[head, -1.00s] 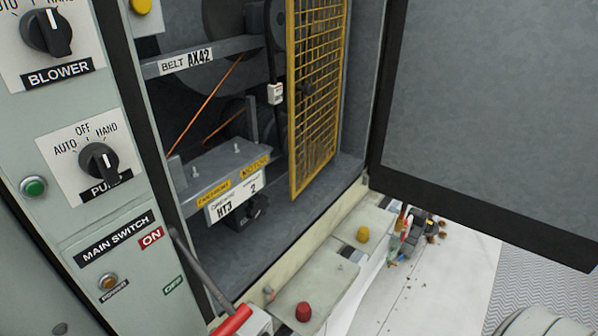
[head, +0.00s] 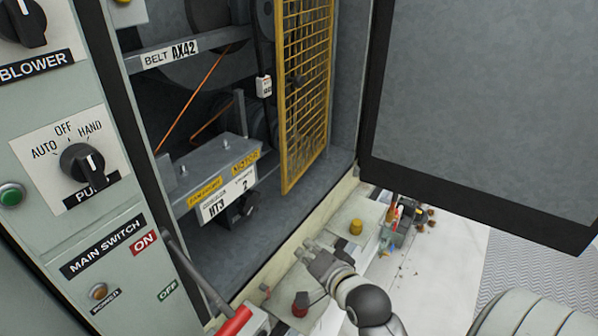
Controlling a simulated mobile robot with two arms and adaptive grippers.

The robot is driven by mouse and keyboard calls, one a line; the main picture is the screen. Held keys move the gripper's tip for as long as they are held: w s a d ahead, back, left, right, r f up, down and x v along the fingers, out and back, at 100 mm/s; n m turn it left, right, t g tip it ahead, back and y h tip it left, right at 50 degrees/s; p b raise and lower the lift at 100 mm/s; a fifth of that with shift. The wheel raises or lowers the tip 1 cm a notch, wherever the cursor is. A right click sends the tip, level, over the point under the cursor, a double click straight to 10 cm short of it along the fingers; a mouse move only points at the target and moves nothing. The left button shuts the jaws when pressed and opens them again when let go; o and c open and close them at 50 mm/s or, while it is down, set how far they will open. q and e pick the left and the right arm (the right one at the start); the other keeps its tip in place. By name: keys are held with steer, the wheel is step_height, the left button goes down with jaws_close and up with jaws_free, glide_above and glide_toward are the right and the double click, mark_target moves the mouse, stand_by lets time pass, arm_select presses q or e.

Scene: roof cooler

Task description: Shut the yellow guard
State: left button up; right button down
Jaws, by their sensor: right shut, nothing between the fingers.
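The yellow guard (head: 304,100) is a mesh panel in a yellow frame inside the grey cabinet. It stands swung out at an angle on the right side of the opening, so the belt and motor space to its left is exposed. My right gripper (head: 312,250) is in the lower middle, shut and empty, in front of the cabinet's bottom sill. It is below the guard and apart from it. My left gripper is not in view.
The large grey cabinet door (head: 480,110) stands open at the right. The control panel (head: 75,215) with knobs fills the left. A toolbox (head: 400,225) and yellow and red knobs lie near the sill.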

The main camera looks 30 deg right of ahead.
mark_target(285, 167)
steer(key=w+d+r+m+t+h, duration=0.1)
steer(key=d+r+m+t+h, duration=0.15)
steer(key=r+m, duration=0.2)
steer(key=w+d+r+m+t+h, duration=0.1)
steer(key=d+r+m+t, duration=0.1)
steer(key=d+r+m, duration=0.3)
steer(key=shift+n+g, duration=0.25)
steer(key=shift+n, duration=0.5)
steer(key=w+p, duration=0.1)
steer(key=w, duration=0.3)
steer(key=w+p, duration=0.1)
steer(key=w, duration=0.3)
steer(key=w+r+p, duration=0.1)
steer(key=w+p, duration=0.1)
steer(key=w, duration=0.2)
steer(key=shift+w+a, duration=0.1)
steer(key=shift+w, duration=0.1)
steer(key=w+a, duration=0.2)
steer(key=w, duration=0.1)
steer(key=shift+w+a+r, duration=0.1)
steer(key=shift+w, duration=0.05)
steer(key=shift+r, duration=0.1)
